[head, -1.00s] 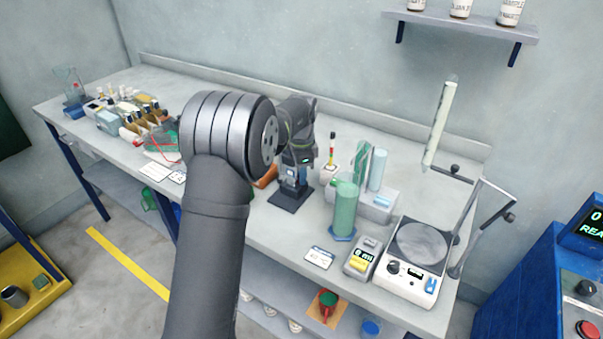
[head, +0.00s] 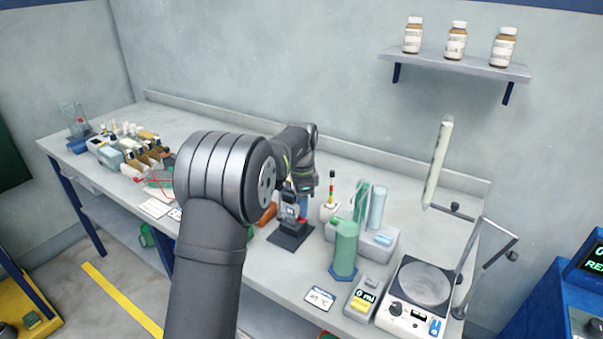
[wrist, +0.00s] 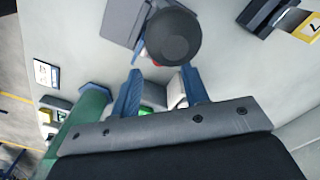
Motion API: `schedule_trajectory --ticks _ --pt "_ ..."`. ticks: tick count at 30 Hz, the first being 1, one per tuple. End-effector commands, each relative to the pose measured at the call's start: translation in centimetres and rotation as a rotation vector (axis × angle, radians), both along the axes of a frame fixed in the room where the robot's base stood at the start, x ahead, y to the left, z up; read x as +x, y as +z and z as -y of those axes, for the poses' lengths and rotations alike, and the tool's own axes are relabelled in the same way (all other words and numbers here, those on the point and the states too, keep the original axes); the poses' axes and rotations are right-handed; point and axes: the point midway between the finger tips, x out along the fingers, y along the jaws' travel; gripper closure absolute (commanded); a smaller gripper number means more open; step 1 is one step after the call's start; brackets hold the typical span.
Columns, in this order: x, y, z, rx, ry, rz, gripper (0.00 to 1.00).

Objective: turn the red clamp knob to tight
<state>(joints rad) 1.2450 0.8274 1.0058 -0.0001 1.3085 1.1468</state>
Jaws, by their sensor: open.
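My gripper (wrist: 160,80) is open in the wrist view, its two blue fingers apart with nothing held between them. Just beyond the fingertips is a dark grey round top (wrist: 174,37), standing over a grey base plate (wrist: 122,18). A small bit of red, likely the red clamp knob (wrist: 152,62), shows at the lower edge of the round top, mostly hidden by it. In the head view my gripper is above the dark base plate (head: 290,237) on the bench. A little red shows there beside the gripper. The knob's setting cannot be read.
A green cylinder (head: 344,250) stands close to the right of the base plate, with a grey rack (head: 375,240) behind it. A hotplate (head: 412,295) with a stand is farther right. Bottles and red wires crowd the bench at left.

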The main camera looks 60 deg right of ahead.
Motion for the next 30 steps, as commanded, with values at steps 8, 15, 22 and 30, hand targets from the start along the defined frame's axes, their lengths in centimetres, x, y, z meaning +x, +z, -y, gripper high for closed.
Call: schedule_trajectory --ticks 8,15,22,30 --pt "0.0 7.1 0.1 -0.005 0.000 0.002 0.59" --pt "0.0 11.9 0.1 -0.003 0.000 0.001 0.59" --pt "0.0 13.9 0.0 0.000 0.000 0.000 0.59" --pt "0.0 14.1 0.0 0.000 0.000 0.000 0.59"
